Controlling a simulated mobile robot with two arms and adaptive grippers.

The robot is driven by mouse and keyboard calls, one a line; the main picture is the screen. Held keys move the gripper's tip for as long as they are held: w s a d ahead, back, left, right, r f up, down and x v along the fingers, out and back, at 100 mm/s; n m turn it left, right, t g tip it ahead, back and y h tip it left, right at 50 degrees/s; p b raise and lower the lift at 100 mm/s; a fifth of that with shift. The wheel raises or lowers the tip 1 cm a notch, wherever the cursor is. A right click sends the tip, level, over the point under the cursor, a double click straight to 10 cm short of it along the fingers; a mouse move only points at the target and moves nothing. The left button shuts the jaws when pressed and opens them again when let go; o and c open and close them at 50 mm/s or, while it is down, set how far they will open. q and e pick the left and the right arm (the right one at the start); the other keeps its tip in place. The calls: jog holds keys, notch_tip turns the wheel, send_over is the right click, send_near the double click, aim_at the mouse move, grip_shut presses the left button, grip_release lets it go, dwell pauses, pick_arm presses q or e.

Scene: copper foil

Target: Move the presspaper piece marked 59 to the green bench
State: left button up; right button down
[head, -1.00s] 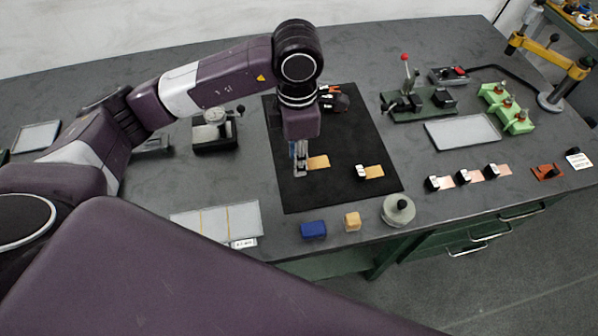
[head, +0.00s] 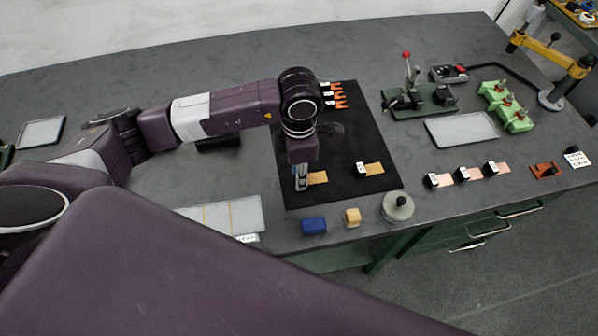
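A tan piece (head: 318,178) is at my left gripper, over the front left part of the black mat (head: 350,125). My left gripper (head: 302,186) points down at its left end and appears closed on that end, which the fingers hide. I cannot tell whether the piece touches the mat. A second tan piece (head: 374,169) with a small black-and-white block at its left end lies on the mat to the right. I cannot read the mark 59 on either piece. Green drawer fronts (head: 445,235) show under the grey benchtop (head: 240,60). My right gripper is out of view.
A blue block (head: 313,225), a yellow block (head: 352,217) and a round grey weight (head: 397,206) stand along the front edge. A pale tray (head: 225,214) lies front left. A lever tool (head: 420,98), grey plate (head: 462,129) and green fixtures (head: 507,106) stand right.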

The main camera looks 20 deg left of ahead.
pick_arm(q)
jog(key=o, duration=1.1)
jog(key=shift+c, duration=0.2)
jog(key=shift+r, duration=0.1)
jog(key=shift+r, duration=0.2)
notch_tip(320, 180, up, 12)
jog(key=b, duration=0.2)
jog(key=shift+f+b, duration=0.15)
jog(key=shift+b, duration=0.2)
